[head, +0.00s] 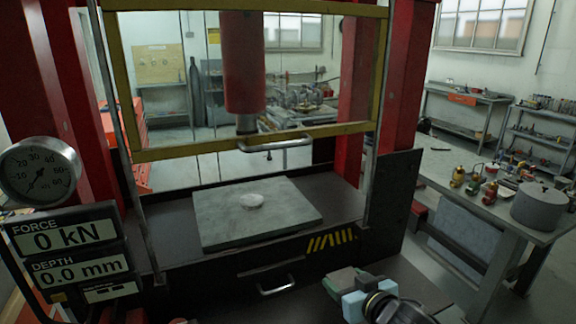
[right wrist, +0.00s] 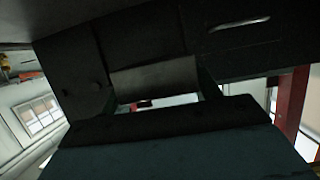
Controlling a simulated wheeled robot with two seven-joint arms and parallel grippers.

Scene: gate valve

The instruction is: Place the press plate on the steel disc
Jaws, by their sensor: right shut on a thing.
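The steel disc (head: 252,200) is a small pale round piece lying flat on a wide grey slab on the press bed. My right gripper (head: 352,292) is at the lower right of the head view, in front of the press bed and well apart from the disc. It is shut on a small grey-green flat piece (head: 339,279), which I take to be the press plate. In the right wrist view a grey piece (right wrist: 155,78) shows beyond the dark palm, and the disc is not visible there. My left gripper is not in view.
The grey slab (head: 221,223) lies under the red ram (head: 243,65). A yellow guard frame (head: 190,147) with a handle is raised above the bed. Red columns stand at both sides. A gauge (head: 38,172) and display reading 0 kN stand left. A workbench (head: 477,207) stands right.

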